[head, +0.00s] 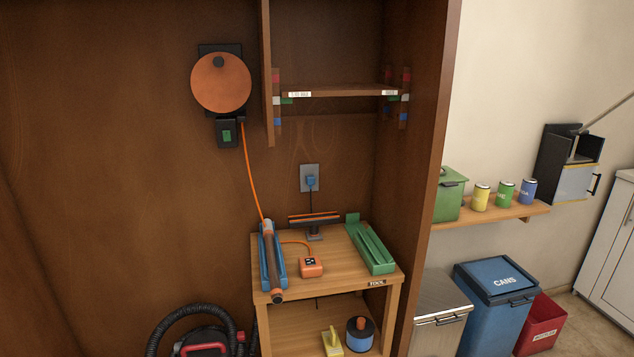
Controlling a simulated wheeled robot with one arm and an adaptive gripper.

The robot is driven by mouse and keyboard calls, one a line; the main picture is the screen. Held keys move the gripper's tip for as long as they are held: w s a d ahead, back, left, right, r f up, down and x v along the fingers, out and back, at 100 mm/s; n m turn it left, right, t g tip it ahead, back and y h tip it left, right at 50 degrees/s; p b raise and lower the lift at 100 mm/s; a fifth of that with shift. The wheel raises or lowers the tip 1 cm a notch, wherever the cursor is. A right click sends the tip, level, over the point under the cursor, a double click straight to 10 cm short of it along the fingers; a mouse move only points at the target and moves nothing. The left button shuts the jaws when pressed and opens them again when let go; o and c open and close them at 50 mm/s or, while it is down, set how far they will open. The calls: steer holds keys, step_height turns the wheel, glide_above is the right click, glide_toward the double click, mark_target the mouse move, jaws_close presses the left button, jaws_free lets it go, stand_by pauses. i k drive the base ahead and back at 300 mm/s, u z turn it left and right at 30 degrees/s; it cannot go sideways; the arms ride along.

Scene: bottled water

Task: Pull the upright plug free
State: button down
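A small blue plug (311,181) sits against a grey outlet plate (304,171) on the brown back wall, above the small wooden table. A thin black cord hangs down from it behind the dark stand. The plug appears seated in the outlet; its prongs are hidden. An orange box (311,266) with dark marks on top lies on the table, with an orange cord leading from it to the left. My gripper is not in view.
On the table (343,275) are a blue holder with a dark rod (272,262), a green tray (369,248) and a dark stand (314,222). A shelf (340,91) overhangs the outlet. An orange cord hangs from the reel (221,84). Bins, including a blue one (497,310), stand right.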

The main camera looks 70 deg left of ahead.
mark_target(310, 180)
steer(key=u, duration=3.05)
steer(key=i, duration=0.6)
steer(key=u, duration=0.9)
steer(key=i, duration=0.85)
steer(key=z, duration=0.6)
steer(key=i, duration=1.05)
steer(key=z, duration=0.9)
